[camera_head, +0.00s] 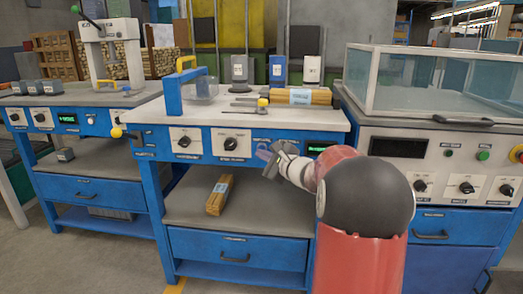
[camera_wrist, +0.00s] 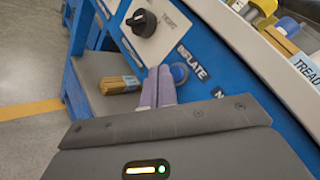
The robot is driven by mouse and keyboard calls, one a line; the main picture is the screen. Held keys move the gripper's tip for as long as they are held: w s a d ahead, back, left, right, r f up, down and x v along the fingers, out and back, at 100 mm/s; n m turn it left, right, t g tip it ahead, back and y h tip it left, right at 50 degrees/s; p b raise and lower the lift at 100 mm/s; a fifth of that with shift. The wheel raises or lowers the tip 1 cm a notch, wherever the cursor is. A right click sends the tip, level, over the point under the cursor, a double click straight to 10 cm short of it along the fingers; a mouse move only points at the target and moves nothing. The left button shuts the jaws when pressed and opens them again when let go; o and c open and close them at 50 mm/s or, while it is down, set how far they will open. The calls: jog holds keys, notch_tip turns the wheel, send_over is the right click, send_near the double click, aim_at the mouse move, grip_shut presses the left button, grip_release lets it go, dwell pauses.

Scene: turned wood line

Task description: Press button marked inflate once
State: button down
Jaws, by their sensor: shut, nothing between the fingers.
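The button marked INFLATE is a round blue button (camera_wrist: 181,72) on the blue front panel of the middle bench. My gripper (camera_wrist: 159,70) is shut and empty. Its two pale purple fingers lie side by side, with their tips right beside the button in the picture; I cannot tell whether they touch it. In the head view my gripper (camera_head: 262,154) is at the middle bench's front panel, and I cannot make out the button clearly there.
A black rotary knob (camera_wrist: 141,22) is on the panel left of the button. A wood bundle (camera_head: 219,194) lies on the lower shelf (camera_head: 190,207). Another bundle (camera_head: 300,96) lies on the bench top. A glass-walled cabinet (camera_head: 440,84) stands at right.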

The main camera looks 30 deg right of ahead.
jog(key=shift+w, duration=0.1)
dwell(0.5)
jog(key=shift+w+d, duration=0.25)
jog(key=shift+w+d, duration=0.2)
jog(key=shift+w, duration=0.1)
dwell(0.7)
jog(key=shift+s+b, duration=0.1)
jog(key=shift+b, duration=0.35)
jog(key=shift+s+a+b, duration=0.45)
jog(key=shift+s+b, duration=0.1)
jog(key=shift+s, duration=0.05)
